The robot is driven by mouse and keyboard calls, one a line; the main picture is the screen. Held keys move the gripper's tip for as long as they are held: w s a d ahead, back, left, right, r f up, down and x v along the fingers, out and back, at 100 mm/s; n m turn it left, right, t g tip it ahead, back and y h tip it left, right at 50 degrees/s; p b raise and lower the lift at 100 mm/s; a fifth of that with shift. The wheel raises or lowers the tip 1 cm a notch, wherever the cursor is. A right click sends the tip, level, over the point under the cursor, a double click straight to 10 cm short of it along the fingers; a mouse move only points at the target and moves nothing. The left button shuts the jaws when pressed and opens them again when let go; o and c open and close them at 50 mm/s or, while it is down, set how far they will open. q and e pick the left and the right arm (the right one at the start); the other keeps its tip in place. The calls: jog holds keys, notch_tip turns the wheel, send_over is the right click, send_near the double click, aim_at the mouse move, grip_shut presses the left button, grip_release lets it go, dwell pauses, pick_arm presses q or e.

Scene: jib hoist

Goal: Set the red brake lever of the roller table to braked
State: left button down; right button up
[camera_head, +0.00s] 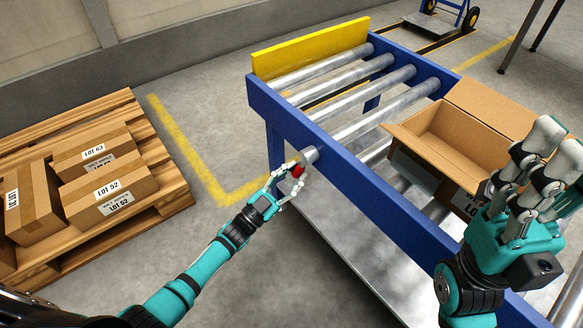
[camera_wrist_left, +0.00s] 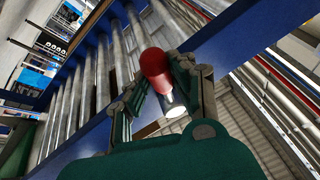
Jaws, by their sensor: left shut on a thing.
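The red brake lever (camera_head: 298,171) sticks out from a round silver hub (camera_head: 308,156) on the near blue side rail of the roller table (camera_head: 340,170). My left gripper (camera_head: 290,180) is at the lever, with its fingers closed around the red knob. In the left wrist view the red knob (camera_wrist_left: 155,68) sits between the two fingertips, with a bright metal stem (camera_wrist_left: 173,104) below it. The fingers partly cover the lever. My right gripper (camera_head: 556,145) is at the right, in front of the open carton, and looks open and empty.
An open cardboard box (camera_head: 455,125) sits on the rollers. A yellow end stop (camera_head: 310,48) closes the table's far end. A wooden pallet (camera_head: 165,175) with cartons (camera_head: 105,190) stands at the left. The floor between pallet and table is clear.

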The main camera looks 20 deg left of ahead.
pick_arm(q)
jog(key=shift+s+d+f, duration=0.1)
jog(key=shift+f, duration=0.05)
dwell(0.3)
jog(key=c, duration=1.1)
grip_release()
jog(key=v, duration=1.2)
